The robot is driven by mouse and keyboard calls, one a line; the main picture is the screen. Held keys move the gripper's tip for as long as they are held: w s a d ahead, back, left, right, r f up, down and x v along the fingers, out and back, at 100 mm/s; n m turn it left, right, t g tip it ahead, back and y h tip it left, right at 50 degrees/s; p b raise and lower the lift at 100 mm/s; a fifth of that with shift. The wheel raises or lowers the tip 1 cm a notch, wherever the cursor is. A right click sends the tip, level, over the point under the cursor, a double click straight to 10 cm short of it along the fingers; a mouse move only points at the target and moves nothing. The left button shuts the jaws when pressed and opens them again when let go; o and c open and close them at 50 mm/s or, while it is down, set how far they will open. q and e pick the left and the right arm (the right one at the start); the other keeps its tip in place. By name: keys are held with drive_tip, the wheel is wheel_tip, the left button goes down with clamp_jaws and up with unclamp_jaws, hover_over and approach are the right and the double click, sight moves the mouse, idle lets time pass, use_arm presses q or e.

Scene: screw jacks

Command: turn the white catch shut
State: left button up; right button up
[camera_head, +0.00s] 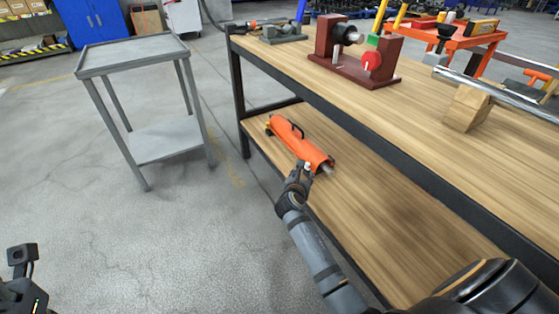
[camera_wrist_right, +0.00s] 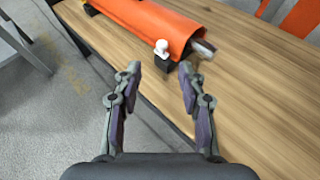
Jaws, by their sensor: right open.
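The white catch (camera_wrist_right: 161,47) is a small knob on a dark block at the near side of an orange screw jack (camera_wrist_right: 150,20). In the head view the orange jack (camera_head: 300,143) lies on the lower wooden shelf (camera_head: 370,215). My right gripper (camera_wrist_right: 160,72) is open and empty. Its two fingertips point at the catch, which shows beyond the gap between them, apart from both. In the head view my right gripper (camera_head: 302,172) covers part of the jack's near side. Part of my left gripper (camera_head: 22,262) shows at the lower left, far from the jack; its jaws are unclear.
The wooden bench top (camera_head: 440,150) runs above the shelf, with a dark red fixture (camera_head: 355,70) and a wooden block (camera_head: 466,108) on it. A grey cart (camera_head: 135,55) stands to the left. The floor between cart and bench is clear.

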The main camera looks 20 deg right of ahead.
sight(307, 164)
drive_tip(key=b+x, duration=0.2)
drive_tip(key=x, duration=0.1)
drive_tip(key=b+x, duration=0.2)
drive_tip(key=x, duration=0.2)
drive_tip(key=b+x, duration=0.2)
drive_tip(key=x, duration=0.1)
drive_tip(key=shift+d+f+b, duration=0.15)
drive_tip(key=shift+f+b, duration=0.15)
drive_tip(key=shift+f, duration=0.1)
drive_tip(key=shift+r, duration=0.1)
clamp_jaws()
